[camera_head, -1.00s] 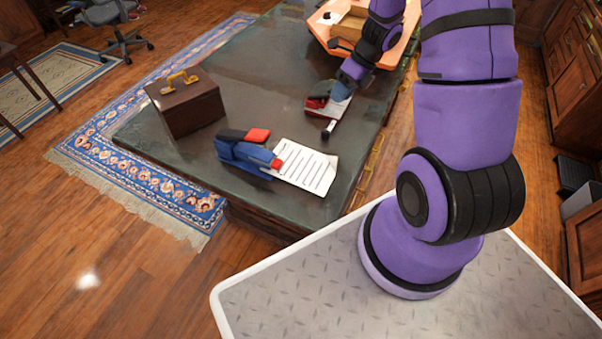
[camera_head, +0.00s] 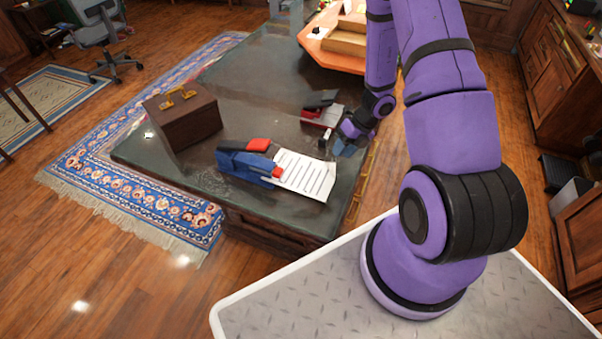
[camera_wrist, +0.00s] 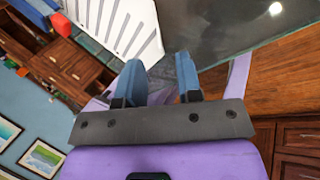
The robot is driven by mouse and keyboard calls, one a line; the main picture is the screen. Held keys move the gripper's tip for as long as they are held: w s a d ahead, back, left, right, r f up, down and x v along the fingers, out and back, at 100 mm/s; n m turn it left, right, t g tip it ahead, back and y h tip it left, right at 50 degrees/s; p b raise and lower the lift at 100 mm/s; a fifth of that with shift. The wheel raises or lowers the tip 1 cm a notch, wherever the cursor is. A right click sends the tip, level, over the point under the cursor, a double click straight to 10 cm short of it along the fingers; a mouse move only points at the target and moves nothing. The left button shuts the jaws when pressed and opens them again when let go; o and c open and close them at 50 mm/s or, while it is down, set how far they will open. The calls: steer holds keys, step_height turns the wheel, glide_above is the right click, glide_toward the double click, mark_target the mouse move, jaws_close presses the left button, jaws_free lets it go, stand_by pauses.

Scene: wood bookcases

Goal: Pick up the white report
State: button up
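The white report (camera_head: 308,176) is a sheet with dark lines, lying on the dark desk top near its front edge. Its left end meets a blue and red stapler (camera_head: 245,163); I cannot tell whether it is clamped in it. The report also shows at the top of the wrist view (camera_wrist: 118,24). My gripper (camera_head: 343,147) is behind and right of the report in the head view, apart from it. In the wrist view its two blue fingers (camera_wrist: 161,75) are spread with nothing between them.
A red and black stapler with another white sheet (camera_head: 322,115) lies farther back on the desk (camera_head: 240,95). A brown case (camera_head: 185,118) stands at the left and an orange tray (camera_head: 330,48) at the back. The desk's middle is clear.

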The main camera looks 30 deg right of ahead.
steer(key=x, duration=0.5)
steer(key=shift+s, duration=0.1)
jaws_close()
